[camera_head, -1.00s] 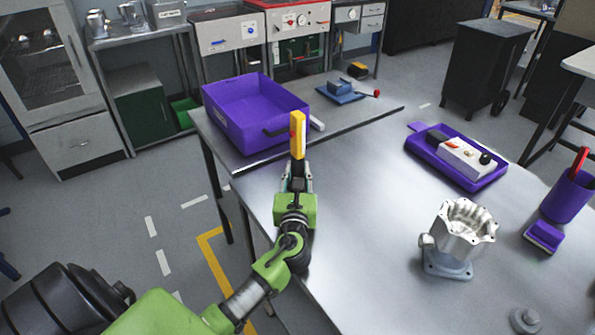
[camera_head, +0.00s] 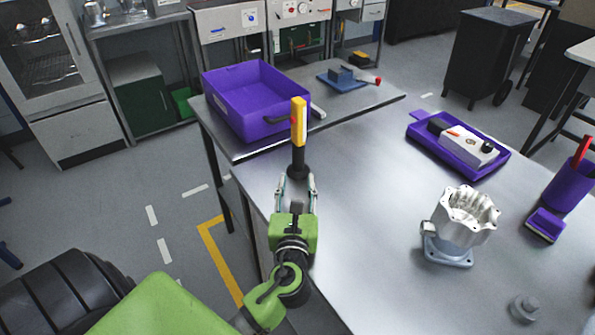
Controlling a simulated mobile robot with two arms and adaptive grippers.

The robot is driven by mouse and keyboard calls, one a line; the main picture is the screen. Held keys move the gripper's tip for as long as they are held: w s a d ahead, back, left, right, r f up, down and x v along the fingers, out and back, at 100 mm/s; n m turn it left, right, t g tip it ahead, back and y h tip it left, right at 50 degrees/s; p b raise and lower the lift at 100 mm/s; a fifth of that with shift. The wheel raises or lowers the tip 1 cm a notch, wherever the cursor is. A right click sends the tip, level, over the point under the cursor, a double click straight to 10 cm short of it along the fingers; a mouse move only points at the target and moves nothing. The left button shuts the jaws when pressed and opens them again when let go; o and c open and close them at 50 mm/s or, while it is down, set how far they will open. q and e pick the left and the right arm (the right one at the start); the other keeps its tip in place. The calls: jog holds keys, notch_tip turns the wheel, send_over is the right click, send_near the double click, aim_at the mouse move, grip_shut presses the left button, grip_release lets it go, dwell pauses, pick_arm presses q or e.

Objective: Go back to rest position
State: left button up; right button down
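My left gripper (camera_head: 297,181) is over the near left part of the metal table (camera_head: 365,215). Whether a fingertip touches the base I cannot tell. My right gripper is out of view.
A silver machined housing (camera_head: 467,213) sits on a grey-blue fixture (camera_head: 447,251). A purple tray (camera_head: 477,172) holds a white device. A purple bin (camera_head: 242,127) stands at the back left. A purple cup (camera_head: 568,190) is at the right edge. The table middle is clear.

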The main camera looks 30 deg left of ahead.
pick_arm(q)
jog(key=shift+v, duration=1)
jog(key=shift+s, duration=0.1)
